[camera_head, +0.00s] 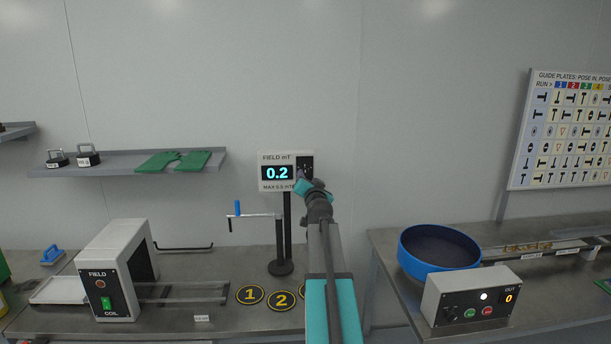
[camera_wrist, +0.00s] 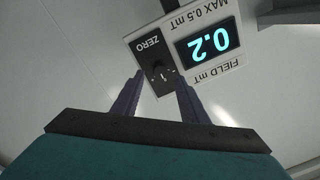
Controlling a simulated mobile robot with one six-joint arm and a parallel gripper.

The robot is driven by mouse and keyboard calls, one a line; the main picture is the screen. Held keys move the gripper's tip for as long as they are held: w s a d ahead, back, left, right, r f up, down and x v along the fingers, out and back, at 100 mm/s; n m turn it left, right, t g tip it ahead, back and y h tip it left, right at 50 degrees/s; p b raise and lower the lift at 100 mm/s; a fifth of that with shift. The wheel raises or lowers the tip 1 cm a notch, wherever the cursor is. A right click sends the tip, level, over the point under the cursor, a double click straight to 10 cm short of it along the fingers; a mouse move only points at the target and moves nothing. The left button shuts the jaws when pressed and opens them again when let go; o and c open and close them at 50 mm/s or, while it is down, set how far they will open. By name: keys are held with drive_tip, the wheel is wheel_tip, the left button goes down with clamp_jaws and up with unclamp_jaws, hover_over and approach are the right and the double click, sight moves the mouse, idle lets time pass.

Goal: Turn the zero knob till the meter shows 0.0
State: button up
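The field meter (camera_head: 265,158) stands on a black post above the left bench and reads 0.2 in blue digits. Its label gives FIELD mT and MAX 0.5 mT. In the wrist view the meter (camera_wrist: 185,79) appears upside down, with the same 0.2 reading. The black zero knob (camera_wrist: 159,74) sits beside the display under the word ZERO. My gripper (camera_wrist: 158,88) points at the knob, with its two fingers apart, one on each side of it. Whether the fingers touch the knob is unclear. In the head view my gripper (camera_head: 305,180) covers part of the knob area.
A crank handle (camera_head: 240,213) stands close to the post. The field coil box (camera_head: 107,275) is on the left bench. A blue bowl (camera_head: 408,262) and control box (camera_head: 440,300) are at right.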

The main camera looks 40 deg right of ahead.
sight(305, 173)
drive_tip(key=shift+p+x, duration=0.4)
drive_tip(key=shift+x, duration=1.65)
clamp_jaws()
